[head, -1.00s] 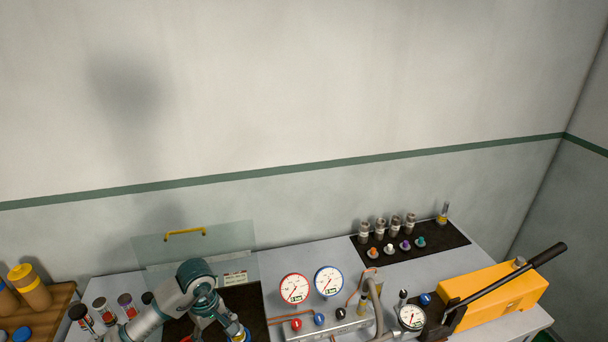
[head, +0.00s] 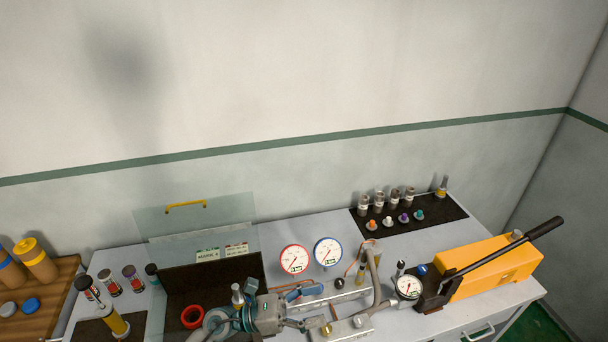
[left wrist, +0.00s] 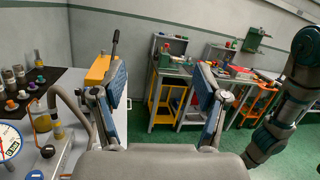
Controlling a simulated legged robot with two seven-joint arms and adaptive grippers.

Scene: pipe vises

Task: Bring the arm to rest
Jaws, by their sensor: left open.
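My left gripper (head: 318,308) is low in the middle of the head view, over the front part of the bench by the gauge rig. In the left wrist view it is open (left wrist: 161,90), its two blue-padded fingers wide apart with nothing between them. My left arm comes in from the bottom edge of the head view, in front of the dark clear-lidded box. A grey and teal arm link shows at the right of the left wrist view. My right gripper is not seen.
The gauge rig (head: 349,293) with its bent hose is close to my left gripper. A yellow hand pump (head: 495,280) stands to the right. A black mat (head: 440,223) bears small fittings behind. A clear-lidded box (head: 215,275) and a wooden rack (head: 60,280) are at left.

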